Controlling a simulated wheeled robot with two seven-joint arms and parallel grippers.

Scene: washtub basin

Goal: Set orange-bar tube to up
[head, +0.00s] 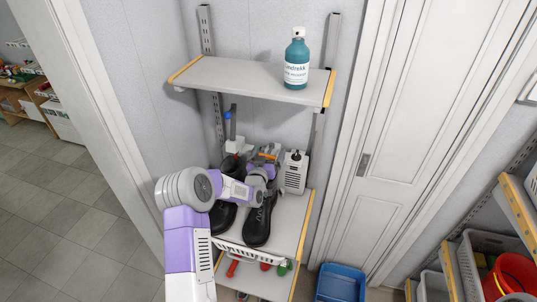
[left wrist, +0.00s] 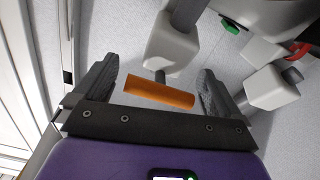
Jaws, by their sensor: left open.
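The orange bar (left wrist: 160,93) crosses the gap between the fingers of my left gripper (left wrist: 157,66) in the left wrist view, clear of both fingers. It joins a pale grey tube block (left wrist: 172,48) on a white appliance (left wrist: 275,15). In the head view the orange bar (head: 267,155) is small, beside my left gripper (head: 268,162), in front of the appliance (head: 295,172) on the middle shelf. My left gripper is open around the bar. My arm hides part of the appliance and tubes. My right gripper is not seen.
A blue-marked tube (head: 232,122) stands upright behind my arm. Black shoes (head: 259,222) lie on the shelf (head: 287,232) below my gripper. A teal bottle (head: 296,60) stands on the upper shelf (head: 240,80) above. A door (head: 400,130) is at right.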

